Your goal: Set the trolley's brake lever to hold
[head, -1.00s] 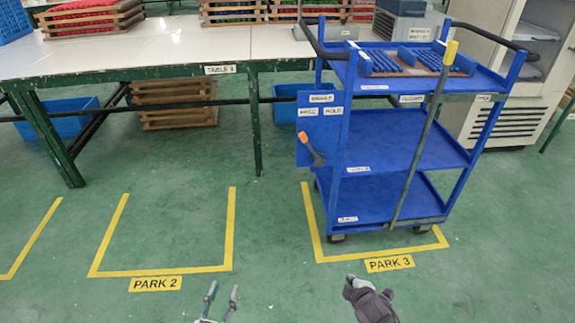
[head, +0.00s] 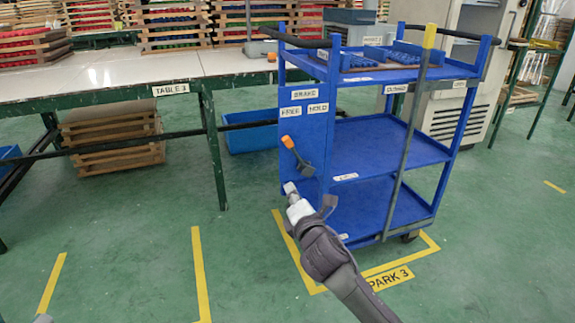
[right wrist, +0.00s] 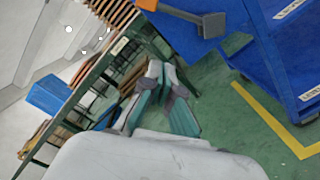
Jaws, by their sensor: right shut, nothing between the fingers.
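The blue trolley (head: 345,185) stands in the yellow-lined bay. Its left end panel carries a brake plate with the labels FREE (head: 290,111) and HOLD (head: 318,108). The brake lever (head: 289,144), dark with an orange tip, leans up and left, towards FREE. The lever also shows at the top of the right wrist view (right wrist: 185,13). My right gripper (head: 290,188) is shut and empty, below the lever and apart from it; its fingers (right wrist: 155,72) meet in the right wrist view. A small grey tip at the bottom left appears to be my left gripper (head: 43,319), mostly cut off.
Table 3 (head: 178,89) stands left of the trolley, with a blue bin (head: 250,137) and stacked wooden frames (head: 110,138) below. A grey upright handle with a yellow top (head: 430,38) stands at the trolley's front. The green floor in front is clear.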

